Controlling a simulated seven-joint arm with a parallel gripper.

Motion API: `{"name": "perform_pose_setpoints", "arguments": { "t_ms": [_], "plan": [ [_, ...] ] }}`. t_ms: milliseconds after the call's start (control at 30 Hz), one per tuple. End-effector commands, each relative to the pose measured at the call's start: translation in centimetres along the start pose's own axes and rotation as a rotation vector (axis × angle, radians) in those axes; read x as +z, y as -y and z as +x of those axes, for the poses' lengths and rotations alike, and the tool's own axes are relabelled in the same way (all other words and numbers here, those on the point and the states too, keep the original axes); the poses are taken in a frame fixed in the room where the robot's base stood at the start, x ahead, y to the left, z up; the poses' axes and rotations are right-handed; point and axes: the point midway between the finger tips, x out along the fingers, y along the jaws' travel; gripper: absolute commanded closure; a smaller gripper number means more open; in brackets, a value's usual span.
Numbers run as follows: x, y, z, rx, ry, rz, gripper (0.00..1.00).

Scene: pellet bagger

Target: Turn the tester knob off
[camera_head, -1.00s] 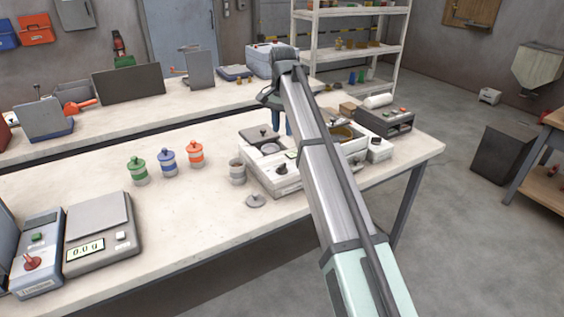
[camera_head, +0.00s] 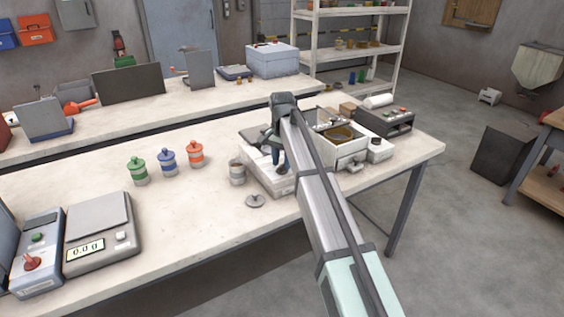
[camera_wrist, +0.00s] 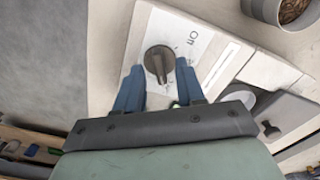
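The tester is a white box (camera_head: 283,187) on the front bench. In the wrist view its white panel (camera_wrist: 197,60) carries a dark round knob (camera_wrist: 158,62) with a raised grip bar. Lettering that looks like "On" is printed beside the knob. My gripper (camera_wrist: 158,72) is open, with one blue finger on each side of the knob's near part in the picture. I cannot tell whether the fingers touch it. In the head view my gripper (camera_head: 277,167) is over the tester and hides the knob.
A grey open jar (camera_head: 237,173) and a loose lid (camera_head: 256,201) are just left of the tester. Green (camera_head: 138,171), blue (camera_head: 167,162) and orange (camera_head: 196,154) jars stand farther left. A white machine with a bin (camera_head: 350,155) is close on the right.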

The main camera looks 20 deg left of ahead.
Motion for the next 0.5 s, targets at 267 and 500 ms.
{"name": "perform_pose_setpoints", "arguments": {
  "t_ms": [267, 500],
  "plan": [
    [0.01, -0.01, 0.75, 0.000, 0.000, 0.000, 0.62],
    [0.00, -0.01, 0.72, 0.000, 0.000, 0.000, 0.69]
  ]
}}
